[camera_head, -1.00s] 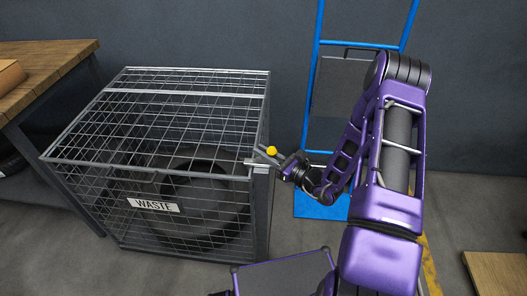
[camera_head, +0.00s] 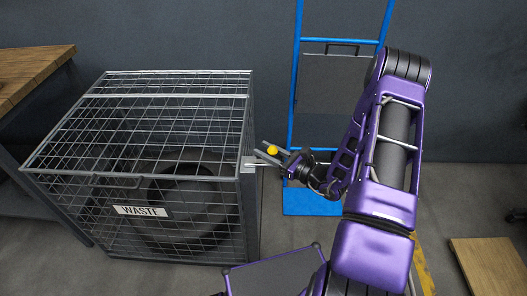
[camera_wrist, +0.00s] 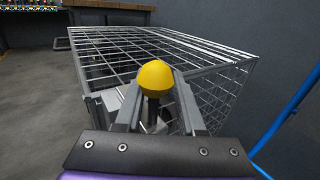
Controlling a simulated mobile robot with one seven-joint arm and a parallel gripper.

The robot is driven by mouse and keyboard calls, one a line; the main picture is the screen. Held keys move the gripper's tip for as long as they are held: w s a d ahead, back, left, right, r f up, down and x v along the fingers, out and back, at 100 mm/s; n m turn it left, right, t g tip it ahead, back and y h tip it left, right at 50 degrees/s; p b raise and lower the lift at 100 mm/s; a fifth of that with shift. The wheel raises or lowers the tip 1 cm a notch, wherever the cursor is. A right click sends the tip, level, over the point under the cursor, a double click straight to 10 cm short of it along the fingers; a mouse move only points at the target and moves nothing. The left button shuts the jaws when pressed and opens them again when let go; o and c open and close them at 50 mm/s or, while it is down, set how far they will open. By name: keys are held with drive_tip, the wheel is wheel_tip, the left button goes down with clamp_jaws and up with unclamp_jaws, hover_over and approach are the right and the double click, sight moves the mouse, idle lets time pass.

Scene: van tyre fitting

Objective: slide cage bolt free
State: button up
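The waste cage (camera_head: 247,215) is a grey wire-mesh box with a WASTE label on its front, at the left of the head view. Its bolt (camera_head: 250,165) sticks out sideways from the cage's right front post, with a thin bar showing between post and fingers. The bolt's yellow knob (camera_head: 272,150) shows between the fingers of my gripper (camera_head: 262,152). In the wrist view the knob (camera_wrist: 155,76) sits between the two fingertips, its dark stem below it. The fingers look closed on it, but the knob hides the contact. The cage (camera_wrist: 215,90) lies beyond.
A tyre (camera_head: 190,205) is inside the cage. A blue hand truck (camera_head: 312,200) stands behind my gripper against the wall. A wooden bench (camera_head: 35,75) is at the left, and a wooden board (camera_head: 490,265) is at the lower right.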

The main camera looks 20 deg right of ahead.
drive_tip(key=shift+r, duration=0.1)
drive_tip(key=shift+s, duration=0.15)
drive_tip(key=v, duration=1.7)
drive_tip(key=shift+d, duration=0.1)
